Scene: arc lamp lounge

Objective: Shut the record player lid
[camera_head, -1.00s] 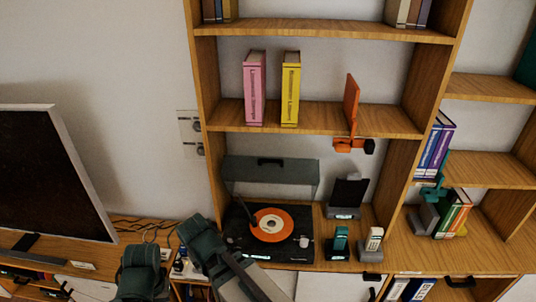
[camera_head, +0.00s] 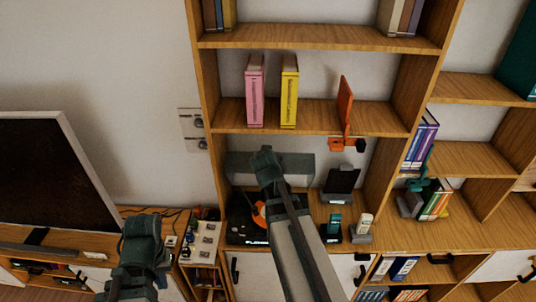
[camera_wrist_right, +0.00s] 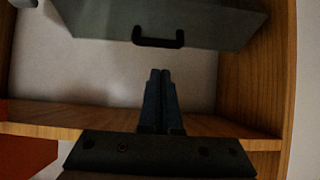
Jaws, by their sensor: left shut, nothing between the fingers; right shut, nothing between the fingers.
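The record player (camera_head: 242,225) stands on the cabinet top in the lower bay of the shelf unit, with an orange record (camera_head: 258,212) on it. Its grey lid (camera_head: 300,166) is raised behind the record. My right gripper (camera_head: 265,156) is shut and empty, in front of the lid in the head view, and my right arm hides part of the player. In the right wrist view the shut fingers (camera_wrist_right: 160,76) point toward the lid's black handle (camera_wrist_right: 158,40), with a gap between. My left gripper (camera_head: 142,222) is shut and empty, low on the left, away from the player.
A shelf (camera_head: 380,120) above the lid holds a pink book (camera_head: 255,90), a yellow book (camera_head: 289,92) and an orange bookend (camera_head: 345,110). Small devices (camera_head: 334,228) and a dark stand (camera_head: 340,183) are right of the player. A television (camera_head: 45,185) is at left.

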